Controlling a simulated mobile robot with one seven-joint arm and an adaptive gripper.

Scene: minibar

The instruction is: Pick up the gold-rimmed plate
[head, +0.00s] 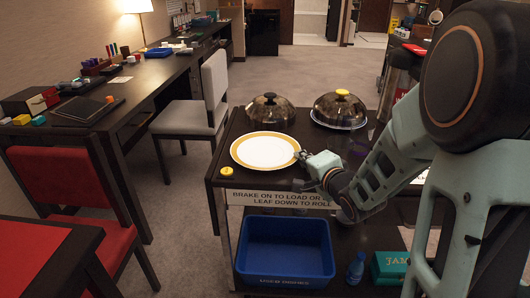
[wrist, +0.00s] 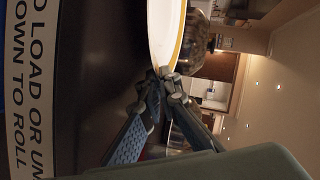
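The gold-rimmed plate (head: 265,150) is white with a yellow-gold band and lies about level over the near left part of the dark cart top (head: 226,140). My gripper (head: 301,157) is at the plate's right edge in the head view. In the wrist view, the fingertips (wrist: 164,73) come together at the near edge of the plate (wrist: 162,30), with the rim between them. I cannot tell whether the plate is clear of the cart top.
A small yellow object (head: 227,171) sits at the near left corner. A blue bin (head: 285,248) is on the lower shelf. A grey chair (head: 200,105) stands left.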

